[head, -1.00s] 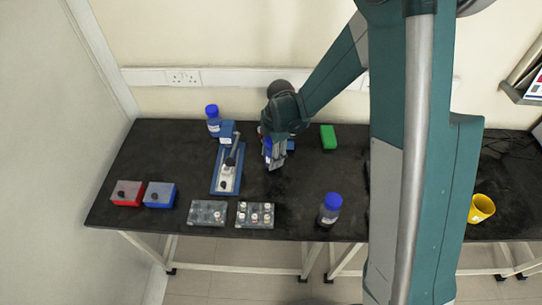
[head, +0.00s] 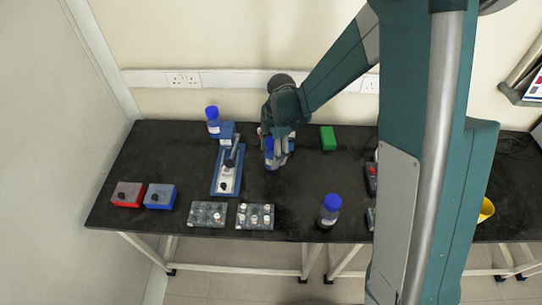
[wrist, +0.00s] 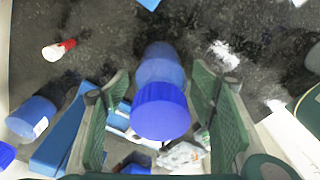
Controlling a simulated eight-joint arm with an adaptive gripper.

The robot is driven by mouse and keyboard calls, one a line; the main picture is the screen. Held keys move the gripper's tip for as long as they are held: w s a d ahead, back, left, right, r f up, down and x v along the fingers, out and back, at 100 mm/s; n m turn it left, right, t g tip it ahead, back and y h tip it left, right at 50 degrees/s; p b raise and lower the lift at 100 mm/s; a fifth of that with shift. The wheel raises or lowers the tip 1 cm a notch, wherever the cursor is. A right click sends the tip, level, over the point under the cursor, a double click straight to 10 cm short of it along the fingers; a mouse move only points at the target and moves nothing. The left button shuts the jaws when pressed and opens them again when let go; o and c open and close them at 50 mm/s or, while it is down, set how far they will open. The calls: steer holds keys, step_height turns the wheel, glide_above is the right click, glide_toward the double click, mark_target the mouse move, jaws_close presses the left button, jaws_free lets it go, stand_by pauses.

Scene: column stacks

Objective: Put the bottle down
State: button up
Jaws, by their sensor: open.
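A bottle with a blue cap (head: 269,150) stands on the black bench, right of the blue-based stand, in the head view. My gripper (head: 278,153) is over it and hides part of it. In the wrist view the same bottle (wrist: 160,110) is between my two green-padded fingers (wrist: 160,75). Gaps show on both sides, so the fingers are open around it and not visibly touching it. Its base is hard to make out in either view.
Other blue-capped bottles stand at back left (head: 212,122) and front right (head: 330,208). A blue-based stand (head: 227,172) is just left of my gripper; a green block (head: 328,138) is right. Vial racks (head: 254,217) sit in front. Bench between is clear.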

steer(key=r, duration=0.6)
steer(key=d+r+p, duration=0.1)
steer(key=r, duration=0.2)
steer(key=shift+w+r, duration=0.2)
steer(key=shift+w, duration=0.15)
steer(key=shift+r, duration=0.1)
stand_by(0.4)
steer(key=shift+s+d+r, duration=0.1)
steer(key=shift+d+r, duration=0.1)
steer(key=shift+r, duration=0.05)
steer(key=s+d+r+m+t, duration=0.4)
steer(key=s+d+r+m, duration=0.5)
steer(key=d+r+m, duration=0.4)
steer(key=s+d+r+m+t, duration=0.2)
steer(key=s+d+r+m, duration=0.1)
steer(key=s+d+m, duration=0.2)
steer(key=s+d+r+m+t+h, duration=0.1)
steer(key=s+d+m, duration=0.4)
steer(key=s, duration=0.5)
steer(key=shift+d+r+m+t, duration=0.2)
steer(key=shift+r+m+t, duration=0.3)
steer(key=shift+r+m, duration=0.45)
